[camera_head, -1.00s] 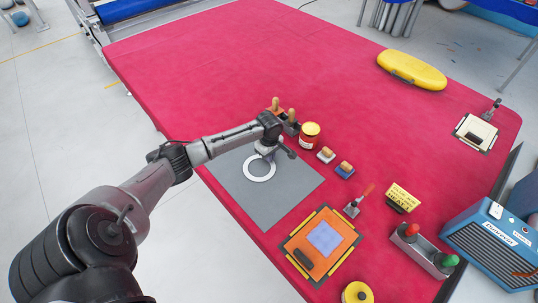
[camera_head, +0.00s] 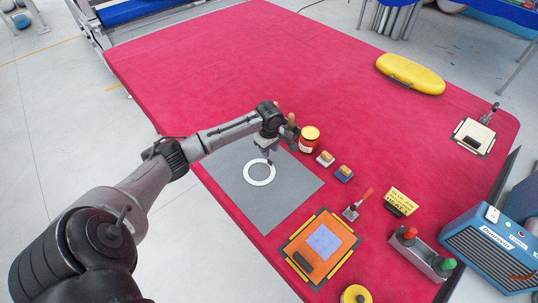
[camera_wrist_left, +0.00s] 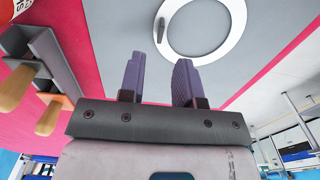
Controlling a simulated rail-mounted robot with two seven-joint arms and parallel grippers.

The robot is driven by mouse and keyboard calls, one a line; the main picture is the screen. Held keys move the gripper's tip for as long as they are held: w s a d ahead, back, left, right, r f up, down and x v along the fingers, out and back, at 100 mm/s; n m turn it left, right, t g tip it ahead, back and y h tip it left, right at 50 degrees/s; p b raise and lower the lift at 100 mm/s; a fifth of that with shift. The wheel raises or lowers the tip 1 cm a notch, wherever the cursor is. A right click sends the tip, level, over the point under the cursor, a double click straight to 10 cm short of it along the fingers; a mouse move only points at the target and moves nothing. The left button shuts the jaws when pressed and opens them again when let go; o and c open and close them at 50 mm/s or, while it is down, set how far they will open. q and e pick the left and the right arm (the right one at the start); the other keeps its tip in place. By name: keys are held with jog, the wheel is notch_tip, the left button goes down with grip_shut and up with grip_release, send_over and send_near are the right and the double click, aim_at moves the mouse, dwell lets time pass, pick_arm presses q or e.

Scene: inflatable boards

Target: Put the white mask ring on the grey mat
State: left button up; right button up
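The white mask ring (camera_head: 258,184) lies flat on the grey mat (camera_head: 278,205), towards the mat's upper part, its whole outline within the mat. My left gripper (camera_head: 268,158) is just above the ring's far edge. In the left wrist view, the two purple fingers (camera_wrist_left: 157,75) stand apart with nothing between them. The ring also shows there (camera_wrist_left: 237,32), beyond the fingertips and clear of them, with a small grey tab on its band. My right gripper is not in view.
An orange framed board (camera_head: 320,248) lies near the front edge. Wooden-handled tools (camera_wrist_left: 30,85) are close beside the left gripper. The red table's far part is clear.

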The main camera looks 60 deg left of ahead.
pick_arm(q)
jog(key=shift+r+p, duration=0.4)
jog(key=shift+r, duration=2.5)
